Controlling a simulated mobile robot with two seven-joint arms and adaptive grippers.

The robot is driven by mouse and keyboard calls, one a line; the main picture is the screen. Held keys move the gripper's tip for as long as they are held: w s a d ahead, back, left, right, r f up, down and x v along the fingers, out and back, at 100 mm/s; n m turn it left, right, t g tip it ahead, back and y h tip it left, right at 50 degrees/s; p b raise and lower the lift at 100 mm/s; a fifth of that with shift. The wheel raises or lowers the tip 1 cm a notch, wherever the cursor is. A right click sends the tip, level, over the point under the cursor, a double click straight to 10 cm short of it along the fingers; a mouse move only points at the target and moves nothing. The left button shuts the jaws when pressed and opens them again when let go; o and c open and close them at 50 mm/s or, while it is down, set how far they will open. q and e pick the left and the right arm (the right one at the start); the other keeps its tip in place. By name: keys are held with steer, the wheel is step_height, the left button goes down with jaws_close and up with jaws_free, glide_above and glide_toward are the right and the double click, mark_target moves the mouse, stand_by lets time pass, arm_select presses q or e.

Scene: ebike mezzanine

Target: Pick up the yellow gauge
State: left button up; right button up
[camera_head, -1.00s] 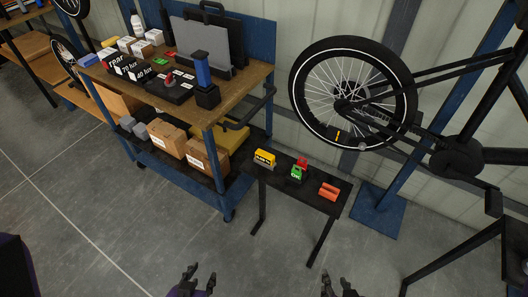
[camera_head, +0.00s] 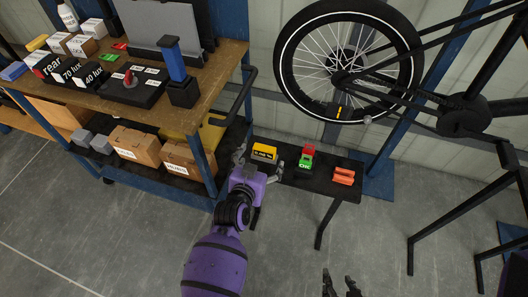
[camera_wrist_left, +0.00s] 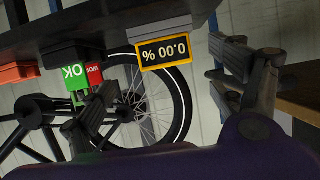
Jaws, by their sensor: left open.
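The yellow gauge (camera_head: 264,152), with a dark display, stands on the small black table (camera_head: 318,187) near its left end. In the left wrist view the gauge (camera_wrist_left: 165,53) appears upside down and reads "0.00 %". My left gripper (camera_head: 259,161) is open at the table's front edge, one finger to each side of the gauge. In the left wrist view the fingers (camera_wrist_left: 170,92) are spread, with the gauge beyond and between them; I see no contact. My right gripper (camera_head: 340,284) is low in the head view, its fingers apart and empty, away from the table.
A green and red OK block (camera_head: 306,159) and an orange piece (camera_head: 344,176) stand right of the gauge. A loaded blue cart (camera_head: 203,160) is close on the left. A bicycle wheel (camera_head: 347,65) is behind. The floor in front is clear.

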mark_target(264, 153)
arm_select(q)
steer(key=x, duration=0.5)
steer(key=shift+w+a+f, duration=0.15)
steer(key=shift+w+f, duration=0.1)
steer(key=shift+f, duration=0.2)
steer(key=c, duration=1.3)
steer(key=shift+r, duration=0.1)
